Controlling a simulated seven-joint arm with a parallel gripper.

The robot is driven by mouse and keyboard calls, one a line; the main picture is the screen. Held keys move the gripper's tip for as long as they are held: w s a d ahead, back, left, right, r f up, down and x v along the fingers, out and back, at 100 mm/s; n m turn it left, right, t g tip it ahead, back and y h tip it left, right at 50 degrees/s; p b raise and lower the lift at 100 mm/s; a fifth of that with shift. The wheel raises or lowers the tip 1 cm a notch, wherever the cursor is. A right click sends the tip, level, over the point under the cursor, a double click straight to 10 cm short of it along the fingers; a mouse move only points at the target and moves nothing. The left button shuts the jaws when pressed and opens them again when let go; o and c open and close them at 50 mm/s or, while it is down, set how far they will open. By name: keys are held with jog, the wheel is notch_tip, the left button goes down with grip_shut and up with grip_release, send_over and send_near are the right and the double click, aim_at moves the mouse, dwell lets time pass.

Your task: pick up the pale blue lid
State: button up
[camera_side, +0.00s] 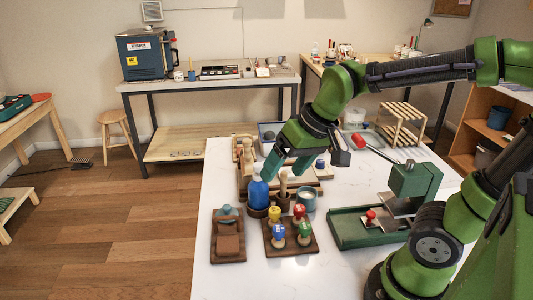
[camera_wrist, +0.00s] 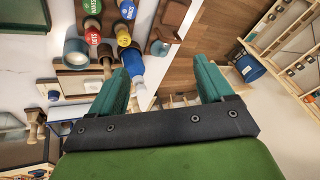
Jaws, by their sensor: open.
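A small pale blue piece (camera_side: 228,212), which looks like the lid, sits at the far end of a brown wooden tray (camera_side: 214,250), beyond a brown block (camera_side: 229,245). In the wrist view the pale blue piece (camera_wrist: 160,47) shows ahead of and between my fingertips, small and partly unclear. My gripper (camera_side: 288,168) is open and empty, held above the table behind the blue bottle (camera_side: 258,192) and to the right of the lid. In the wrist view my gripper's fingers (camera_wrist: 163,68) are wide apart, touching nothing that I can make out.
The blue bottle (camera_wrist: 133,64) stands close to the left finger's line of view. A board of colored-cap stamps (camera_side: 290,248), a pale blue mug (camera_side: 306,199) and a green press (camera_side: 350,228) stand to the right. White tabletop is bare at the front.

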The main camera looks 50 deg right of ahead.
jog(key=w+f+n+g+h, duration=0.1)
jog(key=w+f+n+g, duration=0.3)
jog(key=w, duration=1)
jog(key=m, duration=0.1)
send_over(226, 206)
jog(key=shift+t+h, duration=0.4)
jog(key=f, duration=1.1)
jog(key=shift+s+d+f, duration=0.15)
jog(key=shift+s, duration=0.05)
jog(key=shift+w+f, duration=0.15)
jog(key=shift+f, duration=2.55)
jog(key=shift+c, duration=0.3)
jog(key=c, duration=0.7)
